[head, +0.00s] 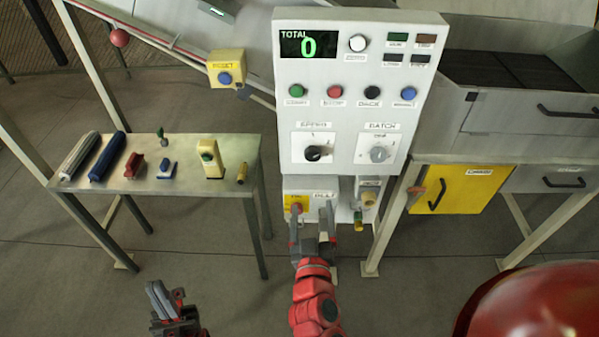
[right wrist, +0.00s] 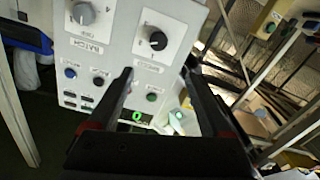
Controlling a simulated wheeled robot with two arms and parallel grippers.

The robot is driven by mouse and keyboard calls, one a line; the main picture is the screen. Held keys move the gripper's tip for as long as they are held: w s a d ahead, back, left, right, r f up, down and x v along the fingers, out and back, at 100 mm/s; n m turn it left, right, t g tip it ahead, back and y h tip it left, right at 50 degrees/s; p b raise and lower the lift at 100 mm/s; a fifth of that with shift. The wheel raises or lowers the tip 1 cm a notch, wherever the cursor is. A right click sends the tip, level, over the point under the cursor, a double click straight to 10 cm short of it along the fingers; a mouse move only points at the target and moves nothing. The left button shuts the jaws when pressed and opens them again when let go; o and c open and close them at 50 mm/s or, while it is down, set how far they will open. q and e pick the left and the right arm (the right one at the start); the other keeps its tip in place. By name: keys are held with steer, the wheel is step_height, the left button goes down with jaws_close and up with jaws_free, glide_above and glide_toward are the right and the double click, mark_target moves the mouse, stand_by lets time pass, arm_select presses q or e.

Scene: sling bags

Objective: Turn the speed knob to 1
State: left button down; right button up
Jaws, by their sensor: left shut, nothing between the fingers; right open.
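The control panel (head: 347,100) stands upright in the centre of the head view. Its black speed knob (head: 313,153) sits on a white plate under the SPEED label; its pointer setting is too small to read. The speed knob (right wrist: 158,41) also shows in the right wrist view, where the panel appears upside down. My right gripper (head: 312,218) is open and empty, below the speed knob in the head view. Its fingers (right wrist: 158,78) are apart from the knob in the wrist view. My left gripper (head: 172,295) is shut and empty at the lower left, far from the panel.
A grey batch knob (head: 379,154) is right of the speed knob. Several coloured buttons (head: 335,91) and a display reading 0 (head: 308,45) are above. A red button (head: 297,208) is on the lower box. A side table (head: 230,205) with several tools stands left.

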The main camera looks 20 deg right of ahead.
steer(key=b, duration=0.7)
glide_toward(312, 157)
steer(key=p+x, duration=0.4)
steer(key=x, duration=0.4)
steer(key=shift+w+d+r, duration=0.1)
steer(key=shift+w+r, duration=0.1)
steer(key=shift+w, duration=0.05)
steer(key=shift+w+d+f, duration=0.1)
steer(key=shift+w+d, duration=0.05)
steer(key=shift+w, duration=0.35)
steer(key=shift+s, duration=0.1)
jaws_close()
